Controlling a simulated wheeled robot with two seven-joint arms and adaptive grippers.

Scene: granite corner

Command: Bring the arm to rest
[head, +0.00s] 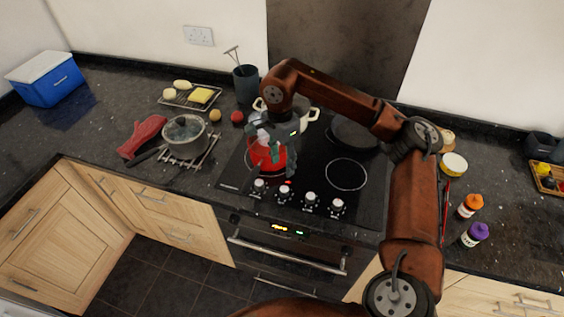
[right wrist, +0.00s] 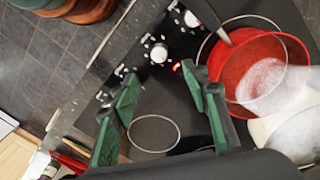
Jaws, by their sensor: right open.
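My right arm reaches in from the lower right of the head view and bends over the hob. My right gripper (head: 277,152) is over the front left of the hob, at a red pot (head: 262,158) that it partly hides. In the right wrist view, the green fingers of the gripper (right wrist: 160,80) stand apart with nothing between them. There the red pot (right wrist: 226,68) is to the right of the fingers, with a whitish blur, perhaps steam, over it. My left gripper is not in view.
The black hob (head: 318,192) has knobs along its front, one beside a red light. A cream pot (head: 308,114) and a dark pan (head: 352,134) stand at the back. A lidded pot (head: 186,137) on a rack is to the left. Orange-capped (head: 469,207) and purple-capped (head: 475,236) bottles stand right.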

